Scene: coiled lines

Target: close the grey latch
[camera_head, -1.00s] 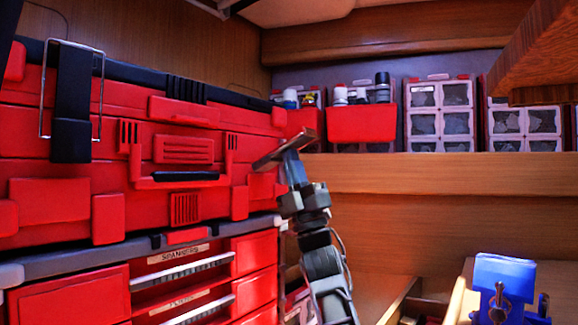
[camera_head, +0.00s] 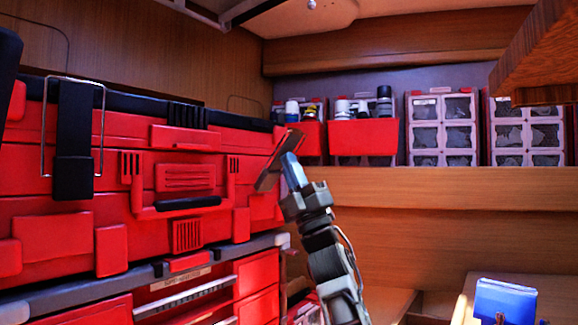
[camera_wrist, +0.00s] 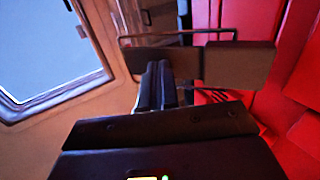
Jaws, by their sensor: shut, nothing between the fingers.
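The grey latch (camera_head: 267,179) is a brownish-grey plate at the right end of the red toolbox (camera_head: 185,178). It stands out at a slant from the box's front. In the wrist view the latch (camera_wrist: 238,66) crosses beyond my fingers, with a thin wire loop (camera_wrist: 180,34) along its upper edge. My gripper (camera_head: 291,165) is shut and empty, its tips at the latch's outer side. It also shows in the wrist view (camera_wrist: 157,84), overlapping the latch's left part. The tips seem to touch the plate; exact contact is hidden.
A black latch (camera_head: 73,150) with a wire loop hangs flat on the box's left front. Red drawers (camera_head: 256,280) are below. A shelf (camera_head: 450,190) holds bins behind my arm. A wooden overhang (camera_head: 545,65) is upper right; a blue object (camera_head: 505,298) stands lower right.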

